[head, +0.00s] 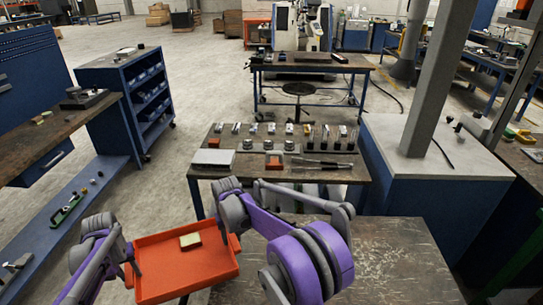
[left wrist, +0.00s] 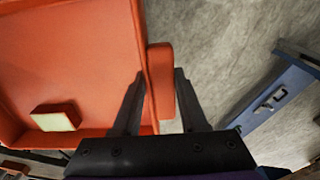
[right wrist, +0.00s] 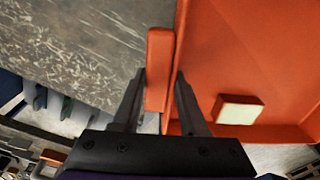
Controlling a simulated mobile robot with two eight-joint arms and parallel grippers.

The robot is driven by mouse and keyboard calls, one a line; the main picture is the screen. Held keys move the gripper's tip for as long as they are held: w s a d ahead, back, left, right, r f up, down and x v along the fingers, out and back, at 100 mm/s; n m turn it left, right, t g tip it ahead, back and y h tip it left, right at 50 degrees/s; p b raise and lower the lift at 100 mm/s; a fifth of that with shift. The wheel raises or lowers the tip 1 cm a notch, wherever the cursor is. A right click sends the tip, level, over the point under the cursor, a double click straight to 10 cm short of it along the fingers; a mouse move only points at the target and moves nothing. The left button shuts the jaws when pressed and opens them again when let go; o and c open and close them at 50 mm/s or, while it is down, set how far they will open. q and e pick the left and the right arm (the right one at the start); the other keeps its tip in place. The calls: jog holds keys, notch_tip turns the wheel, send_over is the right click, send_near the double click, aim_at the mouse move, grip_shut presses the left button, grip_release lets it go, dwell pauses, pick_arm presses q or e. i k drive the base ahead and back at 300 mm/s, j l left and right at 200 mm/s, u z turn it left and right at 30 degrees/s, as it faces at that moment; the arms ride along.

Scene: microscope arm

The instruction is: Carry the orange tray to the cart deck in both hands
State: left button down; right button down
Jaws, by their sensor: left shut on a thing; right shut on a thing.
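The orange tray (head: 165,285) is held level between my two arms at the lower left of the head view. A small cream-topped block (head: 190,240) lies in it. My left gripper (left wrist: 159,74) is shut on the tray's handle on one side, with the tray (left wrist: 75,60) at the left of that wrist view. My right gripper (right wrist: 160,74) is shut on the opposite handle, with the tray (right wrist: 240,50) at the right of that wrist view. In the head view my arms hide most of both grips. I cannot tell for certain which surface is the cart deck.
A worn dark tabletop (head: 390,255) lies right of the tray, under my right arm. A table with rows of small parts (head: 275,145) stands ahead. A wheeled blue shelf cart (head: 140,85) and a bench (head: 50,135) stand left. Open floor (head: 130,190) lies between.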

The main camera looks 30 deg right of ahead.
aim_at(363, 279)
jog(key=k+l+z, duration=0.15)
jog(key=l+z, duration=0.15)
jog(key=l, duration=0.2)
jog(key=k+l+z, duration=0.1)
jog(key=l+z, duration=0.2)
jog(key=l, duration=0.2)
jog(key=l+z, duration=0.3)
jog(key=l, duration=0.25)
jog(key=k, duration=0.05)
